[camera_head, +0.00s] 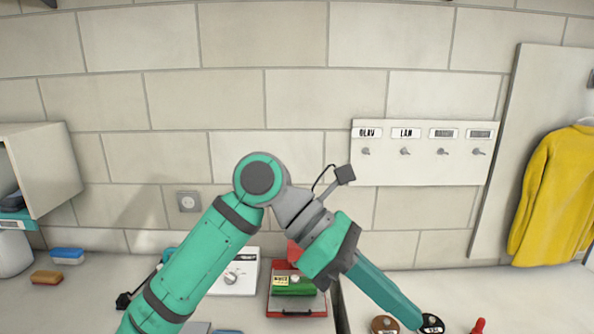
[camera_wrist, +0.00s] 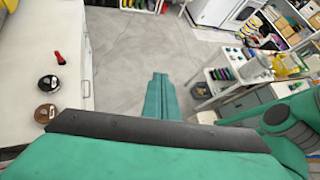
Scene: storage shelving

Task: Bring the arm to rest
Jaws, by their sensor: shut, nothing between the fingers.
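My teal arm rises from the bottom of the head view, bends at an elbow and slopes down to the right. My gripper (camera_head: 416,322) is at its end, with its long teal fingers together and nothing between them. Its tips are beside a black round lid (camera_head: 432,325) in the picture; I cannot tell whether they touch. In the wrist view the closed fingers (camera_wrist: 159,75) point out over the grey floor, to the right of the counter (camera_wrist: 70,100).
A red toolbox (camera_head: 297,304), a white box with a knob (camera_head: 237,276), a brown round lid (camera_head: 384,325) and a red item (camera_head: 479,326) are around the arm. A hook board (camera_head: 420,170) and a yellow jacket (camera_head: 552,190) hang behind. A loaded cart (camera_wrist: 225,85) stands right.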

